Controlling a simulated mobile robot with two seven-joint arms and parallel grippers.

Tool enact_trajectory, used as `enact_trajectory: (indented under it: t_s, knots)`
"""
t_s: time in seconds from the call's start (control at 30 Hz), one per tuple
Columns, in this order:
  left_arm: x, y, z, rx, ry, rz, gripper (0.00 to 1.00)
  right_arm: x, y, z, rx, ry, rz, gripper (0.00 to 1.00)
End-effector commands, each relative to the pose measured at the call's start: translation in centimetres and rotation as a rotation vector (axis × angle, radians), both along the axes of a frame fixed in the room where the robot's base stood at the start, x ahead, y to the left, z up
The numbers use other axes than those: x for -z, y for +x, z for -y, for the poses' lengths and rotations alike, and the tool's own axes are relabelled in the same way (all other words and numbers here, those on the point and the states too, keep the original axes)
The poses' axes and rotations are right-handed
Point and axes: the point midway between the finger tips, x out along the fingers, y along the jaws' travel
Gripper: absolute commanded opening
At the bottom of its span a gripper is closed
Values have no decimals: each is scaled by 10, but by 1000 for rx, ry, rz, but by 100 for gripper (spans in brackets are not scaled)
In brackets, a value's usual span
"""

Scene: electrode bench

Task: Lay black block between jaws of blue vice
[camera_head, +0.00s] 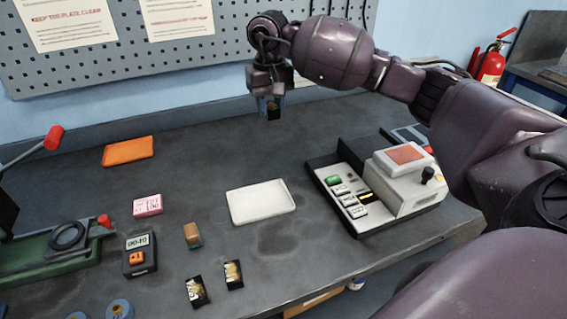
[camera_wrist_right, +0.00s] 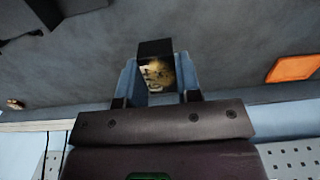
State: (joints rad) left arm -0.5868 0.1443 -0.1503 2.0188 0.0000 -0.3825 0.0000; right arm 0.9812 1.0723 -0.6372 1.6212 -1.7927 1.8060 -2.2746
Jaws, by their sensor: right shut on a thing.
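My right gripper (camera_head: 269,104) is at the back of the bench in the head view, pointing down, apparently above the surface. It is shut on a black block (camera_head: 273,113) with a gold-patterned face. In the right wrist view, the black block (camera_wrist_right: 154,48) sits between the blue fingertips of the right gripper (camera_wrist_right: 157,75) and sticks out past them. Two similar black blocks with gold faces, one left (camera_head: 196,291) and one right (camera_head: 233,274), lie at the front of the bench. I cannot make out a blue vice in either view. My left gripper is not in view.
A white tray (camera_head: 261,202) lies mid-bench. A grey-white machine (camera_head: 390,185) stands at right, a green tool with red handles (camera_head: 50,250) at left. An orange tray (camera_head: 128,151), pink block (camera_head: 148,205), brown block (camera_head: 192,235) and small meter (camera_head: 139,254) lie around. The back middle is clear.

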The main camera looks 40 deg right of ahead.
Motion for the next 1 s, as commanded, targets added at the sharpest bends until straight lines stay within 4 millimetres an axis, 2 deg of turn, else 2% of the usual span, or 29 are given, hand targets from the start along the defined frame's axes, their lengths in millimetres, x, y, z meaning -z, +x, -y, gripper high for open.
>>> enact_trajectory:
  t_s: [0.1,0.5,0.6,0.87,1.0]
  knots:
    - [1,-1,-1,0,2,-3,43,28,0,-1,1,2,-4,0]
    - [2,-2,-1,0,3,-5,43,112,0,-1,1,3,-3,0]
    - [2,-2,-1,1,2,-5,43,126,0,-1,2,1,-2,0]
    - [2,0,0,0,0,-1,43,142,0,0,1,2,-1,0]
    - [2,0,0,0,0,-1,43,158,0,-1,2,3,-2,0]
